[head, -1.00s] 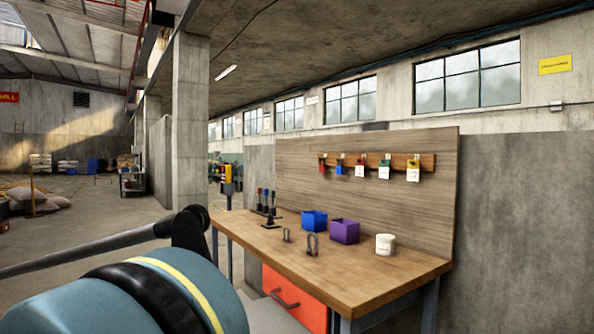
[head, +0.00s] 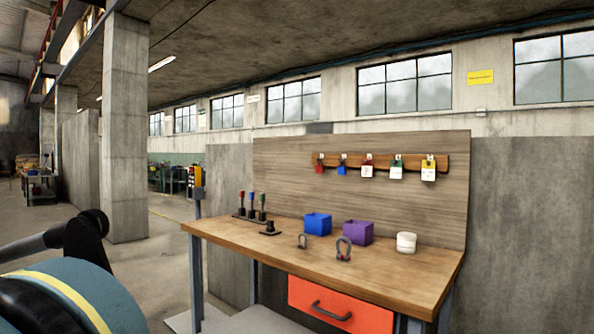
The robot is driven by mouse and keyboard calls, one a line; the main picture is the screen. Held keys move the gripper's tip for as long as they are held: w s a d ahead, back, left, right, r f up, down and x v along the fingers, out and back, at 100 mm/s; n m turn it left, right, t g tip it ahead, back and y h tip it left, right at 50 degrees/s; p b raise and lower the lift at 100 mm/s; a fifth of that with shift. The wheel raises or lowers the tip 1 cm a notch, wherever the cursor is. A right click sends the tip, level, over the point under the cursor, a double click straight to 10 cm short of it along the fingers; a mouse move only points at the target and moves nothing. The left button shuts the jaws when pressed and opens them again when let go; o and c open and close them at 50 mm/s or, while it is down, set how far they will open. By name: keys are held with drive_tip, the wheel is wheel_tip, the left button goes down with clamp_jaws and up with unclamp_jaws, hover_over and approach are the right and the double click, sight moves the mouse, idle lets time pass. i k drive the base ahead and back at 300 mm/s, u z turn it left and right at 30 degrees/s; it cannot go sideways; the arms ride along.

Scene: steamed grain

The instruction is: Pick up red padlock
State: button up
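The red padlock (head: 319,168) appears to be the small red item hanging at the left end of the wooden rack (head: 437,158) on the backboard. Another red item with a white tag (head: 367,170) hangs at the rack's middle; at this size I cannot tell for certain which is the padlock. My gripper does not show in the head view. Only part of my arm is seen at the lower left, well apart from the rack.
A wooden workbench (head: 400,278) holds a blue bin (head: 317,224), a purple bin (head: 358,232), a white round container (head: 406,242), two shackles and several upright coloured-handled pieces. Its red drawer (head: 340,303) is shut. A concrete pillar (head: 125,130) stands left; open floor lies beside it.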

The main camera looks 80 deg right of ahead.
sight(319, 168)
drive_tip(key=i, duration=1.1)
drive_tip(key=z, duration=3.8)
drive_tip(key=i, duration=1)
drive_tip(key=u, duration=0.05)
